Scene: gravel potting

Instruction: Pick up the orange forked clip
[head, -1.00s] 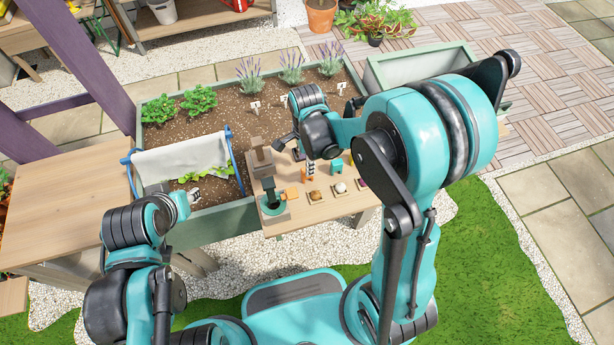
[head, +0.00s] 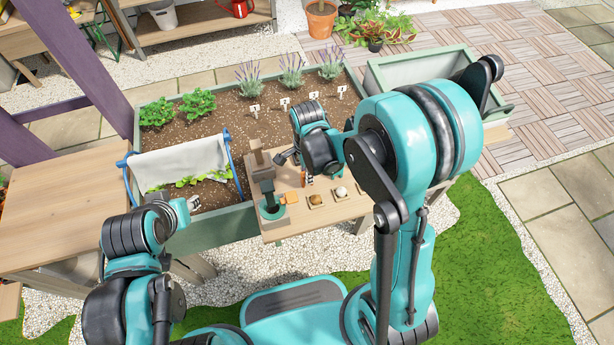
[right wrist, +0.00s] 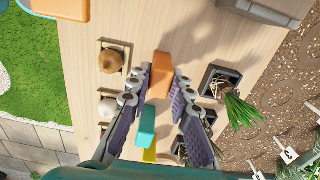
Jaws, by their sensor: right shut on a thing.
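The orange forked clip (right wrist: 162,72) stands between the fingers of my right gripper (right wrist: 163,84) in the right wrist view. The fingers are shut on it, near its upper part. Its fork shape cannot be made out from here. In the head view my right gripper (head: 304,166) is low over the small table, mostly behind its own wrist; a bit of orange shows under it. My left gripper (head: 192,203) is beside the white fabric cover at the left, too small to tell open or shut.
A teal piece (right wrist: 147,122) and a yellow one (right wrist: 150,155) stand in line behind the clip. Bulbs on small trays (head: 316,200) lie on one side, dark pots (right wrist: 219,80) on the other. An orange block (head: 290,197) and a tool stand (head: 268,188) are at the left.

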